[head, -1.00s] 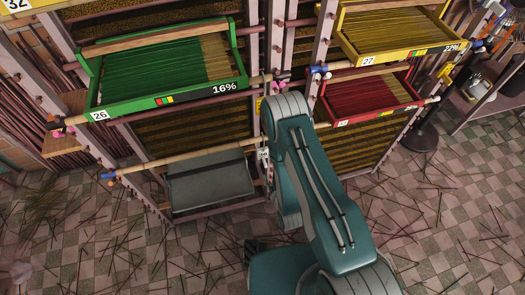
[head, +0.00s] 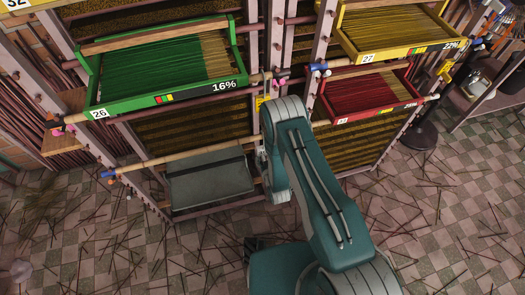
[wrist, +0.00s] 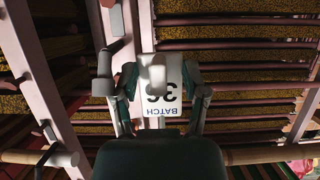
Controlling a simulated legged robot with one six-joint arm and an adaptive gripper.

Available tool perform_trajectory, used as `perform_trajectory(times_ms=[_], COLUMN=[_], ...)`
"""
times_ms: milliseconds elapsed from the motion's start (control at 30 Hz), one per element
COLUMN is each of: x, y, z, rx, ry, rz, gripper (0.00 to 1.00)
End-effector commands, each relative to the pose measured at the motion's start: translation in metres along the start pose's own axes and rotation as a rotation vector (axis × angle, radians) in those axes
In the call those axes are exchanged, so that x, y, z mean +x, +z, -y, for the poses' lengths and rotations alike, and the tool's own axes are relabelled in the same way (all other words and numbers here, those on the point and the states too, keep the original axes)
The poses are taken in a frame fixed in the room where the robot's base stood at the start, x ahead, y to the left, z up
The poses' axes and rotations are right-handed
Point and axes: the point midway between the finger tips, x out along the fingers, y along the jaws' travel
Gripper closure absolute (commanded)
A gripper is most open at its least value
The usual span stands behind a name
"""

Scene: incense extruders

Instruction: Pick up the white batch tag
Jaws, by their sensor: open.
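The white batch tag (wrist: 165,104) shows in the wrist view, upside down, with "BATCH" and "36" in dark print. A pale block covers part of its middle. My gripper (wrist: 152,88) is open, with one finger on each side of the tag in the picture. I cannot tell whether either finger touches it. In the head view my own arm hides the gripper, and I cannot make out the tag clearly there.
A grey bin (head: 210,180) sits low on the left. Loose sticks litter the checkered floor (head: 450,210).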

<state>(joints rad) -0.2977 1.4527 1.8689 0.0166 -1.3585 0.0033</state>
Motion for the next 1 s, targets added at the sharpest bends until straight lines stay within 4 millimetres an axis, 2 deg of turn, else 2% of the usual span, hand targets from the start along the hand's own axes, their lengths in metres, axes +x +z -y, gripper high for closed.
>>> perform_trajectory(times_ms=[33, 67, 100, 167, 667, 967, 1000], x=[0.000, 0.000, 0.000, 0.000, -0.002, -0.013, -0.020], y=[0.000, 0.000, 0.000, 0.000, -0.003, -0.034, -0.031], z=[0.000, 0.000, 0.000, 0.000, 0.000, 0.000, 0.000], rx=[0.000, 0.000, 0.000, 0.000, 0.000, 0.000, 0.000], ry=[0.000, 0.000, 0.000, 0.000, 0.000, 0.000, 0.000], rz=[0.000, 0.000, 0.000, 0.000, 0.000, -0.003, 0.004], gripper=[0.43, 0.56, 0.74, 1.00, 1.00, 1.00, 1.00])
